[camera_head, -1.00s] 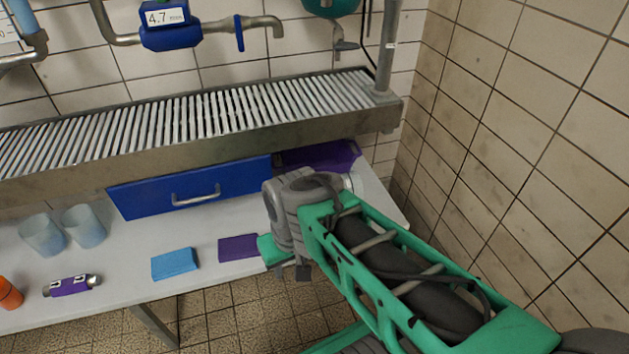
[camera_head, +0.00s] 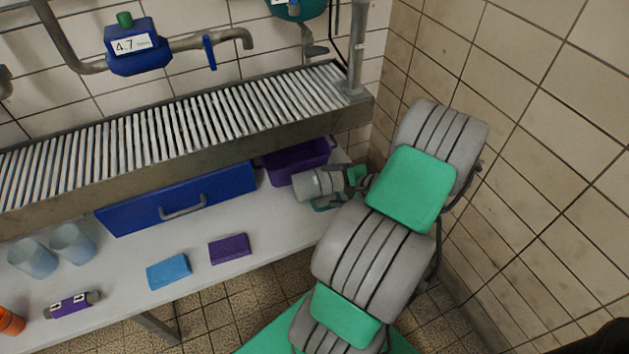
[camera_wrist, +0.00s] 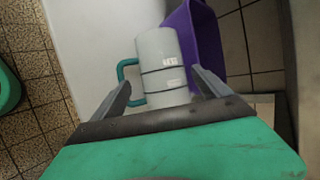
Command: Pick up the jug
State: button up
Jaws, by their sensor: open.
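The jug (camera_head: 316,184) is a pale grey cylinder with dark bands and a teal handle. It appears to lie on its side on the white table's right part, its handle toward the front edge. In the wrist view, the jug (camera_wrist: 161,62) is straight ahead, its handle on the left. My gripper (camera_wrist: 161,82) is open, its two dark fingers on either side of the jug's near end. The handle's lower part is close to the left finger. I cannot tell whether either finger touches.
A purple bin (camera_head: 296,162) sits right behind the jug; it also shows in the wrist view (camera_wrist: 208,45). The slatted metal shelf (camera_head: 190,125) overhangs the table. A blue drawer (camera_head: 178,198), purple block (camera_head: 230,249) and blue block (camera_head: 168,271) are further left. A tiled wall (camera_head: 545,130) bounds the right.

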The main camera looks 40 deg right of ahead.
aim_at(322, 184)
jog(key=b+x, duration=0.1)
jog(key=x, duration=0.2)
jog(key=b+x, duration=0.2)
jog(key=x, duration=0.2)
jog(key=shift+w+d+f, duration=0.2)
jog(key=shift+w, duration=0.05)
jog(key=shift+r, duration=0.1)
jog(key=c, duration=1.1)
